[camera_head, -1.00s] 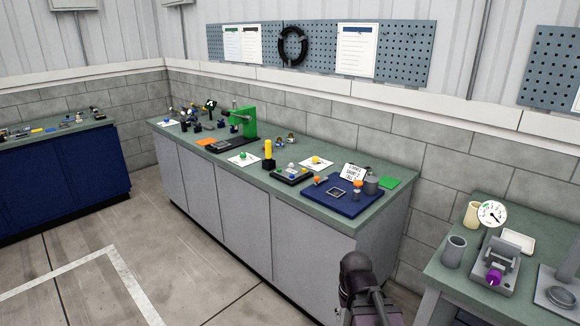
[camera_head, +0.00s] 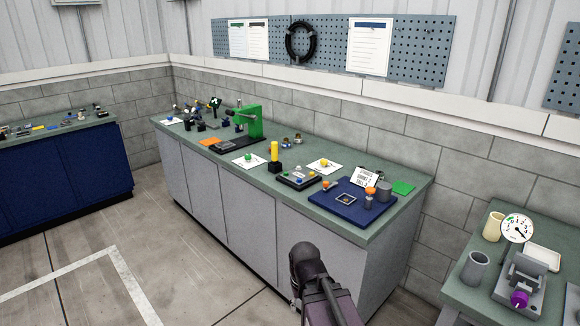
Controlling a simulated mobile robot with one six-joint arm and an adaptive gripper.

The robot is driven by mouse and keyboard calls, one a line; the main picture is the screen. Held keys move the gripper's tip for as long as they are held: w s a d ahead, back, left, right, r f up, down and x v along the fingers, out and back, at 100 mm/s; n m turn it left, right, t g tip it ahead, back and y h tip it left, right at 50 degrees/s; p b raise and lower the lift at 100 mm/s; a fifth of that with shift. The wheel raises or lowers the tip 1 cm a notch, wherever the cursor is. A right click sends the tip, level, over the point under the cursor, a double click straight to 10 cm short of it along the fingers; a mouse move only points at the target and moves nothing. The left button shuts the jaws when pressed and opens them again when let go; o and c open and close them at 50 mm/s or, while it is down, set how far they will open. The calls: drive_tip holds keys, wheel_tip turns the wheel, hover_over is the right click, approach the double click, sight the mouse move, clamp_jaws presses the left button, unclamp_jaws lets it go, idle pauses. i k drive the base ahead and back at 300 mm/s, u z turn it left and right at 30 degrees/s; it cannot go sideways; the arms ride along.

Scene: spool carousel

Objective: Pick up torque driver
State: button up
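I cannot pick out the torque driver for certain at this size. A dark part of my arm shows at the bottom centre, in front of the bench cabinets. My gripper's fingers do not show.
A green press (camera_head: 249,122) stands mid-bench, with white cards and small parts around it. A side table (camera_head: 455,291) at the right holds a dial gauge (camera_head: 517,229), cups and a purple-knobbed fixture (camera_head: 519,298). Open floor (camera_head: 180,265) lies front left.

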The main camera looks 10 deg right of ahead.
sight(274, 144)
drive_tip(key=u, duration=0.15)
drive_tip(key=i, duration=1.25)
drive_tip(key=z, duration=0.55)
